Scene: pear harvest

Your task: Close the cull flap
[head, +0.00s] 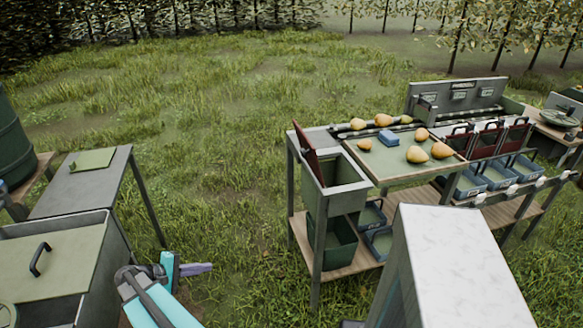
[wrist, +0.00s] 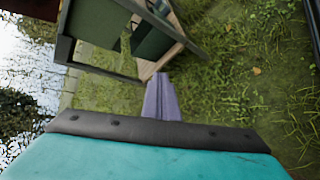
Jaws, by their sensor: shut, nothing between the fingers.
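The cull flap (head: 306,153) looks to be the dark red panel at the left end of the sorting stand. It stands up, tilted, beside the open grey chute box (head: 340,192), so it is open. My gripper (head: 207,267) is at the lower left of the head view, low over the grass and well apart from the flap. Its purple fingers are together and empty; they also show in the wrist view (wrist: 162,80). A dark red edge (wrist: 30,8) at the wrist view's top left may be the flap; I cannot tell.
The sorting table (head: 385,176) holds several pears and a blue block (head: 387,138). A dark green bin (head: 335,245) sits under the chute. A grey bench (head: 85,180) and a lidded box (head: 50,260) stand at left. Grass between bench and stand is clear.

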